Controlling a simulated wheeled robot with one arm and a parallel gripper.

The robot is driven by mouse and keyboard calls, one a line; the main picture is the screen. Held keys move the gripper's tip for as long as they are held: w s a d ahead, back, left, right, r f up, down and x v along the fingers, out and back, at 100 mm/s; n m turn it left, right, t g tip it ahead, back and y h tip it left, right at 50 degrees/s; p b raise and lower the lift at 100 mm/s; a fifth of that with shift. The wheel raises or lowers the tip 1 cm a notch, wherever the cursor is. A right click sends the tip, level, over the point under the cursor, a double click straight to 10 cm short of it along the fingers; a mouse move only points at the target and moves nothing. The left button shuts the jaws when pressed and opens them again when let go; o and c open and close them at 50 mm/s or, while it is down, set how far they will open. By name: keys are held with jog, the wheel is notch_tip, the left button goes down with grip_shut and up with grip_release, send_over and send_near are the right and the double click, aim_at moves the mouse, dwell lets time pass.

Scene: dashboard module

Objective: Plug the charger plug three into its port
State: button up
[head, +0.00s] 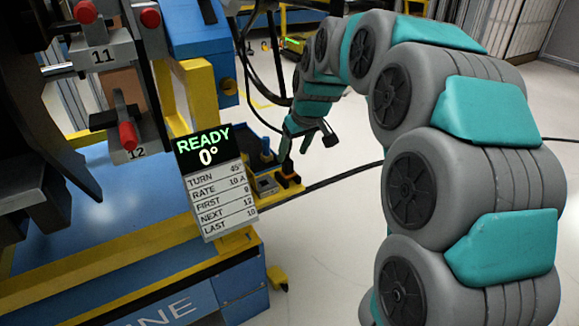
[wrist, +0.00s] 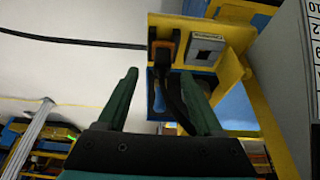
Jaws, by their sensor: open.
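An orange-and-black plug (wrist: 165,45) with a black cable sits on a yellow bracket (wrist: 238,35) in the wrist view; no number on it is readable. It also shows in the head view (head: 288,172). Beside it is a grey square port (wrist: 206,47), seen in the head view too (head: 265,186). My gripper (wrist: 159,74) is open and empty, its two fingers pointing toward the bracket. The black cable passes between or behind the fingers. In the head view my gripper (head: 294,150) hangs just above the plug, apparently not touching it.
A blue-handled piece (head: 266,150) stands close behind the port. A display panel reading READY (head: 210,180) hangs left of the bracket. A large blue and yellow machine (head: 130,230) fills the left.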

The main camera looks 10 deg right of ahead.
aim_at(288, 160)
jog(key=x, duration=0.5)
jog(key=shift+w+a+f, duration=0.15)
jog(key=shift+a+f, duration=0.05)
jog(key=shift+f, duration=0.1)
jog(key=shift+c, duration=0.3)
grip_shut()
